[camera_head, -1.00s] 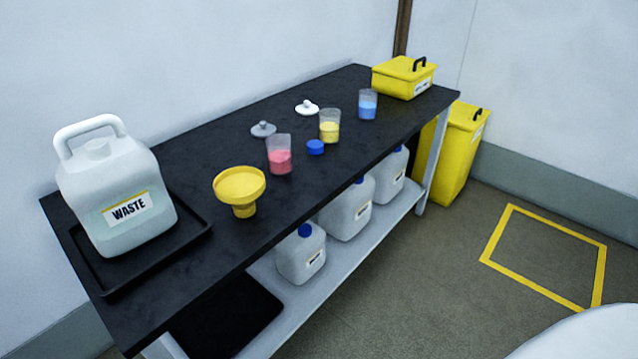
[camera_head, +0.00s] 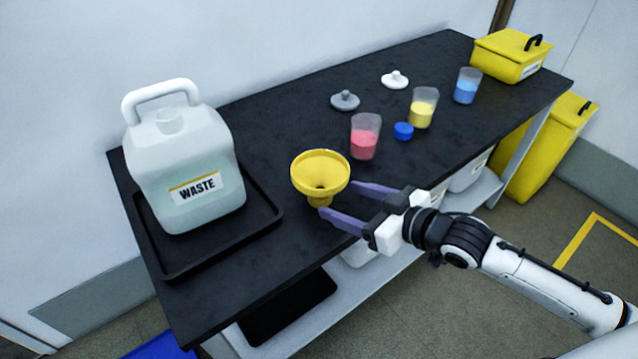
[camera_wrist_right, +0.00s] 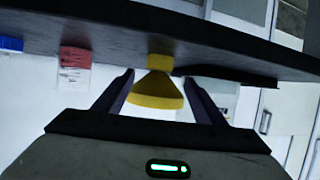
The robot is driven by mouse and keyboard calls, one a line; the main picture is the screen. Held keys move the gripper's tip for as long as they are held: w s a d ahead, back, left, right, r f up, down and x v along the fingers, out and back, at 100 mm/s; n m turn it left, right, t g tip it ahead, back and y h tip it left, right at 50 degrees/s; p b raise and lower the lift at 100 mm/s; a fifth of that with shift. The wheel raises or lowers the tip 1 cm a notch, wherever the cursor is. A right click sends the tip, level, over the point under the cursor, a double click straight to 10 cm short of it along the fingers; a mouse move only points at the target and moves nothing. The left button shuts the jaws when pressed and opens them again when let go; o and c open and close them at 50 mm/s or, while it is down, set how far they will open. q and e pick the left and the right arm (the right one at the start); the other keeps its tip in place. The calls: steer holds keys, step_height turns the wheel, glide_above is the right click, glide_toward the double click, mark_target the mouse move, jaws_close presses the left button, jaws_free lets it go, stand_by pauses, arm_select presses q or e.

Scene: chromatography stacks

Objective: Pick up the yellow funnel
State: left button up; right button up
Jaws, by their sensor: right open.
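The yellow funnel (camera_head: 320,172) stands upright on the black bench top near its front edge, wide mouth up. My right gripper (camera_head: 337,202) has come in from the right with its purple fingers open. The fingertips are close to the funnel's lower part, on its right side. In the right wrist view the picture is upside down, and the funnel (camera_wrist_right: 156,90) shows between the two open fingers (camera_wrist_right: 160,92). I cannot tell whether a finger touches it. My left gripper is not in view.
A white waste jug (camera_head: 185,165) stands in a black tray (camera_head: 268,225) left of the funnel. Beakers with pink (camera_head: 364,140), yellow (camera_head: 423,108) and blue (camera_head: 466,88) contents, a blue cap (camera_head: 403,131) and two lids stand to the right. A yellow box (camera_head: 505,58) is at the far end.

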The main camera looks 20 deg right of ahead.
steer(key=x, duration=0.6)
steer(key=shift+w+f+b, duration=0.2)
steer(key=shift+f+b, duration=0.1)
steer(key=shift+f, duration=0.05)
steer(key=c, duration=1.2)
